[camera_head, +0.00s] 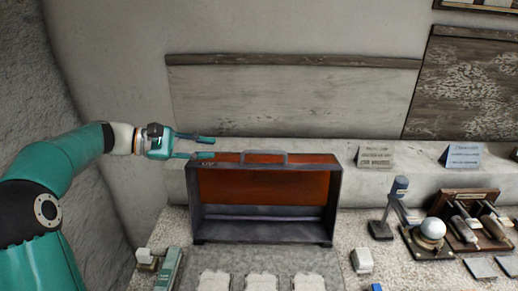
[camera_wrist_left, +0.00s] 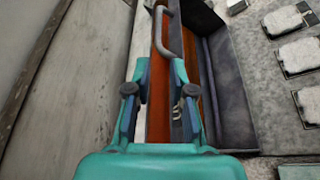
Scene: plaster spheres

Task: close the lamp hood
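The lamp hood (camera_head: 318,207) is a dark grey metal box with an orange inner panel and a bar handle (camera_head: 264,153) on its top edge. It stands upright at the back of the bench, its open side facing me. My left gripper (camera_head: 212,147) is open and empty, fingers pointing right, near the hood's upper left corner and left of the handle. In the left wrist view the open fingers (camera_wrist_left: 160,66) line up with the hood's top edge, and the handle (camera_wrist_left: 168,32) lies ahead of them. I see no contact. My right gripper is out of view.
Several pale plaster blocks (camera_head: 308,282) lie on a grey mat in front of the hood. To the right stand a small lamp-like stand (camera_head: 381,229), a white ball on a base (camera_head: 433,228) and a wooden rack (camera_head: 473,205). A wall ledge (camera_head: 330,148) runs behind.

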